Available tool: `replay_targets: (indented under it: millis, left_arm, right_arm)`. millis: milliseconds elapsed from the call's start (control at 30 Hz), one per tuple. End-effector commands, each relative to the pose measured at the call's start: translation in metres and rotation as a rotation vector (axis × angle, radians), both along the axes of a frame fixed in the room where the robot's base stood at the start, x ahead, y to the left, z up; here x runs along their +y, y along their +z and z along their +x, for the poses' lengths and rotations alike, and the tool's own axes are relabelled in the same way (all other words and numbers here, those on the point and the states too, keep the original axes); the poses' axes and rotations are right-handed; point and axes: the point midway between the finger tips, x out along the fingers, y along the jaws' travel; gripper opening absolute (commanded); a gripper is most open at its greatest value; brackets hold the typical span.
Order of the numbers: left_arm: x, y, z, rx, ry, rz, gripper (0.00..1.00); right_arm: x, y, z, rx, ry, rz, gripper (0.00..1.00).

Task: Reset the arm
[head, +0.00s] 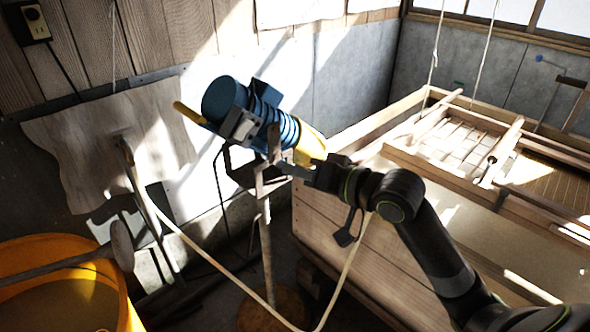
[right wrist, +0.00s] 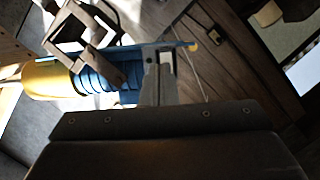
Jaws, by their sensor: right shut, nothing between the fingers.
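My right arm comes in from the lower right of the head view, and its gripper (head: 291,170) is shut and empty. The gripper is beside a blue and yellow power tool (head: 285,128) that rests on a metal stand (head: 264,228). I cannot tell whether the fingers touch the tool or stand. In the right wrist view the shut fingers (right wrist: 160,70) point up, with the tool's ribbed blue body and yellow end (right wrist: 48,80) behind and to the left. My left gripper is not in view.
A wooden vat (head: 345,255) with a slatted frame (head: 465,140) and hanging cords stands at the right. A yellow tub (head: 115,300) with a long-handled tool is at the lower left. A pale hose (head: 225,273) loops in front of the stand. A wall outlet (head: 35,22) is upper left.

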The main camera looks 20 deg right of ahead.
Motion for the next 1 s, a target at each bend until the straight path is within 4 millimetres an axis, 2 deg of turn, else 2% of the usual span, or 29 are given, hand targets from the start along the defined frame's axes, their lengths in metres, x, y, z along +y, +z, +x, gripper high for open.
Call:
replay_targets:
  millis: [300, 367, 467, 567, 633, 733, 867, 900, 967, 1000]
  left_arm:
    - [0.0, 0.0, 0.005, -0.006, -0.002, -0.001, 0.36]
    - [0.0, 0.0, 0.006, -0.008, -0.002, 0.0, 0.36]
    - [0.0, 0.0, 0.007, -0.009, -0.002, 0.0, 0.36]
    - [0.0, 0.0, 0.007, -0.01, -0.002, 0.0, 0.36]
    - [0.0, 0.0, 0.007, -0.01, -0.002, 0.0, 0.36]
    - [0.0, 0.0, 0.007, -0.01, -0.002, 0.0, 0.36]
    - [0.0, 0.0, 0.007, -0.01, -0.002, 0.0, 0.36]
    - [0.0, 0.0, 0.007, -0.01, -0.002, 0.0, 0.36]
    - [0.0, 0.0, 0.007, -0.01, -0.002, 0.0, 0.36]
    - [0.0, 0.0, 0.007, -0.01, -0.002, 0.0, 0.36]
  right_arm:
    - [-0.001, -0.002, 0.002, 0.002, -0.004, 0.0, 0.0]
    - [-0.005, -0.008, 0.006, 0.011, -0.017, 0.0, 0.0]
    - [-0.02, -0.034, 0.023, 0.042, -0.068, -0.005, 0.0]
    - [-0.047, -0.083, 0.045, 0.096, -0.151, -0.026, 0.0]
    - [-0.068, -0.128, 0.057, 0.145, -0.214, -0.056, 0.0]
    - [-0.096, -0.199, 0.062, 0.218, -0.292, -0.118, 0.0]
    - [-0.127, -0.293, 0.047, 0.325, -0.362, -0.218, 0.0]
    - [-0.134, -0.322, 0.038, 0.36, -0.376, -0.251, 0.0]
    - [-0.143, -0.364, 0.021, 0.411, -0.391, -0.303, 0.0]
    - [-0.149, -0.391, 0.008, 0.446, -0.396, -0.339, 0.0]
